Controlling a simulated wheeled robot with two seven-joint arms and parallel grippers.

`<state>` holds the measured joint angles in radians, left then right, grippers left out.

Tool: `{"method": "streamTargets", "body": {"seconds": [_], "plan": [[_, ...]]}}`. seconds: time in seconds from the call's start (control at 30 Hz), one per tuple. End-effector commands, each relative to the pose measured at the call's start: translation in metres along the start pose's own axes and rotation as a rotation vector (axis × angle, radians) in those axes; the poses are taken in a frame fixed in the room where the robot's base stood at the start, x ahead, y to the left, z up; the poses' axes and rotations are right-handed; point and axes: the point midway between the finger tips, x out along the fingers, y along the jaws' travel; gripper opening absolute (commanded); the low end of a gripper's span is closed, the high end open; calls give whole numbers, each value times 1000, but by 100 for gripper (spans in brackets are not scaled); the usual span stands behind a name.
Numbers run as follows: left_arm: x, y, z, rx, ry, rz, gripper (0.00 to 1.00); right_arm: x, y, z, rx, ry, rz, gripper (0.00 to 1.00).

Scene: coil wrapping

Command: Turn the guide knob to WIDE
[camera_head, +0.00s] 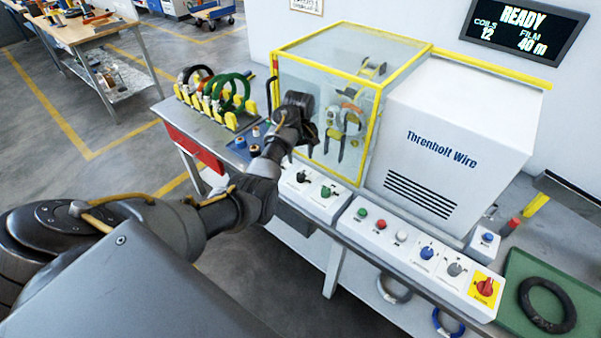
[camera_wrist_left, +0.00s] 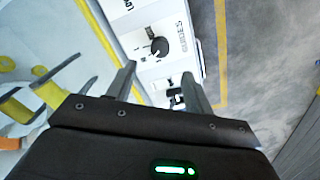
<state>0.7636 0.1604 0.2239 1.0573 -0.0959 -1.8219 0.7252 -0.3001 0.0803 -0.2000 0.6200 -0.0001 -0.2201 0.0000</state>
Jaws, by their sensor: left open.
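The guide knob (camera_wrist_left: 159,46) is a round black knob on a white panel, with the label "GUIDES" beside it in the left wrist view. A pale mark shows on it, but I cannot read its setting. In the head view the black knob (camera_head: 302,177) is on the small left panel in front of the glazed case. My left gripper (camera_head: 304,140) is above and behind that panel. In the wrist view the left gripper (camera_wrist_left: 160,73) is open, its fingers apart and empty, with the knob showing beyond the gap. My right gripper is out of view.
The yellow-framed glazed case (camera_head: 340,75) stands close behind my gripper. A longer panel (camera_head: 410,250) with buttons and knobs runs right. A rack of coils (camera_head: 215,95) stands left. The screen (camera_head: 525,30) reads "READY".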

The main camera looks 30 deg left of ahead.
Motion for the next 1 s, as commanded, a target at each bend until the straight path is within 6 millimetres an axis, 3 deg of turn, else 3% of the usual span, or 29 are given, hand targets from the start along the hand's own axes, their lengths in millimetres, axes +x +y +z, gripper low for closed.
{"method": "streamTargets", "body": {"seconds": [0.3,0.5,0.9,1.0], "plan": [[59,-1,1,1,-3,-3,52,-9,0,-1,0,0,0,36],[84,0,0,1,0,-2,52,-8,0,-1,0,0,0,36],[92,-1,0,1,1,0,52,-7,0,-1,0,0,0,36],[92,-1,0,1,1,0,40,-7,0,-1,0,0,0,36]]}}
